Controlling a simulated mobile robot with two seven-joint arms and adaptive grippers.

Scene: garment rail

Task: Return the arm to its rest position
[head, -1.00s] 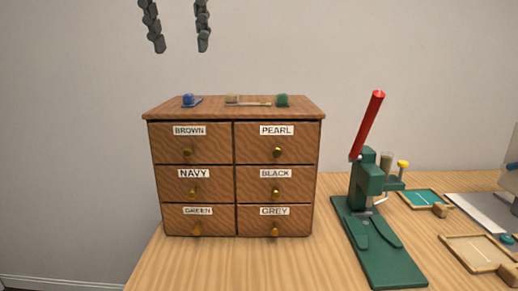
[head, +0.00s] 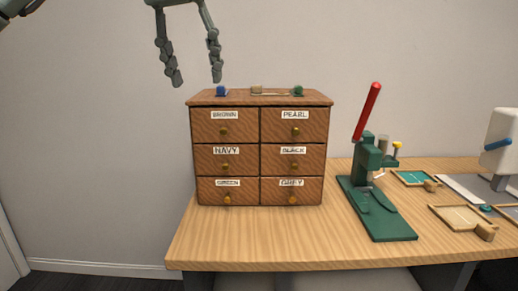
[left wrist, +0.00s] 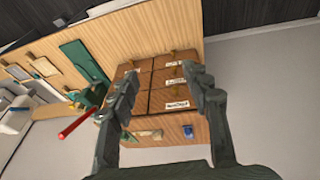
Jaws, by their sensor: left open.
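My left gripper (head: 197,80) is open and empty in the head view. It hangs above and to the left of the wooden drawer cabinet (head: 260,160), apart from it. In the left wrist view the two fingers (left wrist: 163,92) stand wide apart, with the cabinet (left wrist: 150,130) seen upside down beyond them. All the cabinet's labelled drawers look shut. On its top lie a blue piece (head: 222,91), a beige piece (head: 257,90) and a green piece (head: 298,91). My right gripper is not in view.
A green press (head: 375,205) with a red lever (head: 367,112) stands right of the cabinet. Further right are a teal tray (head: 411,178), a beige tray (head: 458,220) and a white machine (head: 502,140). The wooden table (head: 270,240) is bare in front of the cabinet.

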